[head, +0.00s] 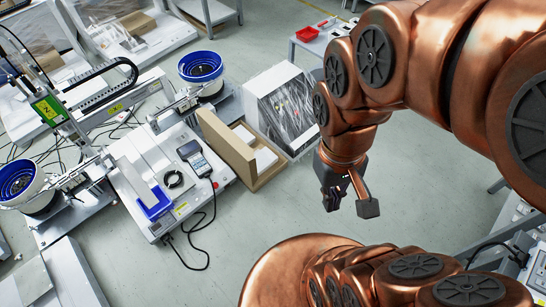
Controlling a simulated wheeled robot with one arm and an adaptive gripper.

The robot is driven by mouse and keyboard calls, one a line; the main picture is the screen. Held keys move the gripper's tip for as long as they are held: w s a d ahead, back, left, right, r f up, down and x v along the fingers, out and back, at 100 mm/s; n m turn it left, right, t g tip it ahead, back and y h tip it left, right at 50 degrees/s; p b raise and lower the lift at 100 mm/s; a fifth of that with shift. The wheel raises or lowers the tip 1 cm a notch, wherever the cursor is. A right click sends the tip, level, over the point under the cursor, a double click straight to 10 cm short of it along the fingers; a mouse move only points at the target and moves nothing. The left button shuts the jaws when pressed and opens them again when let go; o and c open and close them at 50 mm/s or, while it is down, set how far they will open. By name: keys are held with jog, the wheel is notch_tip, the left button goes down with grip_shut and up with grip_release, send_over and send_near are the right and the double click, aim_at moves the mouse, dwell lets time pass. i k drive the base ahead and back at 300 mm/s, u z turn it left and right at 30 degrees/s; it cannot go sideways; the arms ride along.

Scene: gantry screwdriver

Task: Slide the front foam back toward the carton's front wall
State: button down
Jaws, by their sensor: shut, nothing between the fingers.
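The brown open carton (225,149) stands on the floor in the middle of the head view, beside the white machine. Two white foam pieces show inside it, one nearer the far end (243,133) and one nearer the right wall (265,158). I cannot tell for sure which is the front foam. The carton walls hide their lower parts. My gripper (331,199) hangs in the air to the right of the carton, clear of it, pointing down. It is shut and holds nothing.
A white-edged box with a clear wrapped front (287,108) stands right behind the carton. The white machine (150,180) with a handheld controller (195,158) and blue bowls (201,67) is to the left. A small table with red items (307,34) is behind. The floor in front is clear.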

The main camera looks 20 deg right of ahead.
aim_at(265, 158)
jog(key=z, duration=1)
jog(key=i, duration=1.65)
jog(key=u, duration=3.15)
